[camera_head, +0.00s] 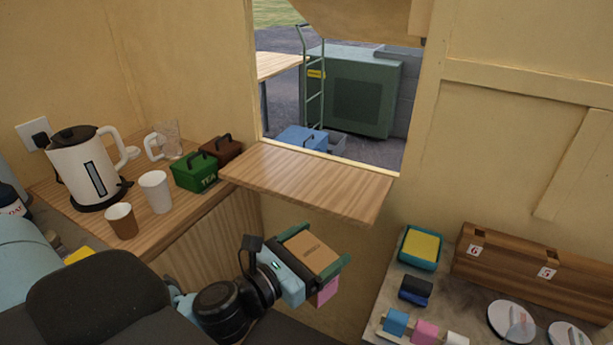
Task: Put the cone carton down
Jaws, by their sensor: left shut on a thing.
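The cone carton (308,250) is a brown cardboard box with small dark print on its upper face. My left gripper (318,254) is shut on it, with one green finger along each side. The carton is held in the air below and in front of the wooden serving shelf (300,180), apart from it in the picture. A pink patch (327,291) shows under the near finger; I cannot tell whether it belongs to the carton. The carton's lower part is mostly hidden by the gripper. My right gripper is not in view.
The left counter (196,213) holds a kettle (87,170), cups, a glass mug and a green tea tin (195,171). The right worktop (383,285) holds a yellow sponge tray (421,246), a numbered wooden box (535,270), coloured blocks and round lids. The serving shelf's top is bare.

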